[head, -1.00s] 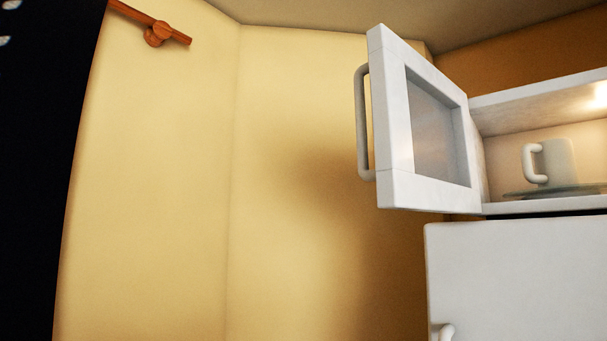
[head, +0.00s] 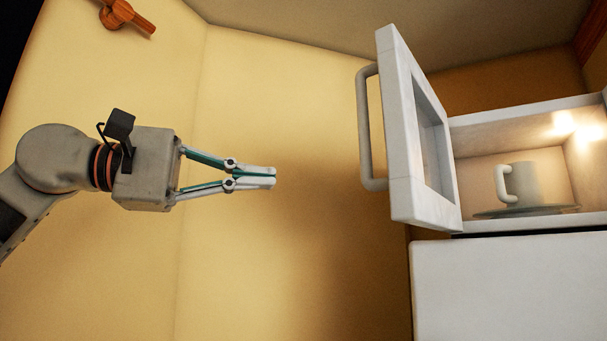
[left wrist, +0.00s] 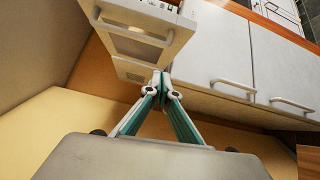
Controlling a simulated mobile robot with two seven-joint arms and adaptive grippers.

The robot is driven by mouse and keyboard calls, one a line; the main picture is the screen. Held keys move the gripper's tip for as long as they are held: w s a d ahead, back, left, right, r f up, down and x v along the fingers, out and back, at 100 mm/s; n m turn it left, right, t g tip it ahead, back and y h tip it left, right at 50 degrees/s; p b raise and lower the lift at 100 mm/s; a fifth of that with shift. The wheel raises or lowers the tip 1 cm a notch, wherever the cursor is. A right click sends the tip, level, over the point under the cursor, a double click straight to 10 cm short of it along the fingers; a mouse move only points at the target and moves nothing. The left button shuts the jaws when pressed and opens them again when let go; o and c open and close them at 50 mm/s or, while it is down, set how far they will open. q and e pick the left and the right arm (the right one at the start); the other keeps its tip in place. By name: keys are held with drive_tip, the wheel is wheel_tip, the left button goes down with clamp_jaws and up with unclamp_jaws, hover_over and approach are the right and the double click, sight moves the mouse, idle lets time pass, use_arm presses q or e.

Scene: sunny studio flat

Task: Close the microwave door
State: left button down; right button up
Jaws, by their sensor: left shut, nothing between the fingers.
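The white microwave door (head: 407,130) stands wide open, hinged at its right side in the head view, with a grey bar handle (head: 366,128) on its left side. The lit microwave cavity (head: 475,135) holds a white mug (head: 523,184) on a glass turntable (head: 490,212). My left gripper (head: 273,177) is shut and empty, pointing right, left of the handle and apart from it. In the left wrist view the fingertips (left wrist: 162,78) are together, with the door (left wrist: 140,40) beyond them. My right gripper is not in view.
The microwave sits above a white cabinet or appliance (head: 500,290). White cabinet fronts (left wrist: 215,55) with bar handles show in the left wrist view. A plain yellow wall (head: 270,95) lies behind, with a wooden piece (head: 125,15) at upper left.

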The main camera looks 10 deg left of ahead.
use_arm(q)
drive_tip(key=w+d+r+t+p, duration=0.1)
drive_tip(key=w+d, duration=0.2)
drive_tip(key=d, duration=0.8)
drive_tip(key=shift+r+m, duration=0.25)
drive_tip(key=shift+m, duration=0.05)
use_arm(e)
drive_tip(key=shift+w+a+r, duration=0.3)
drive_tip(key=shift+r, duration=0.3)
use_arm(q)
drive_tip(key=shift+s, duration=0.25)
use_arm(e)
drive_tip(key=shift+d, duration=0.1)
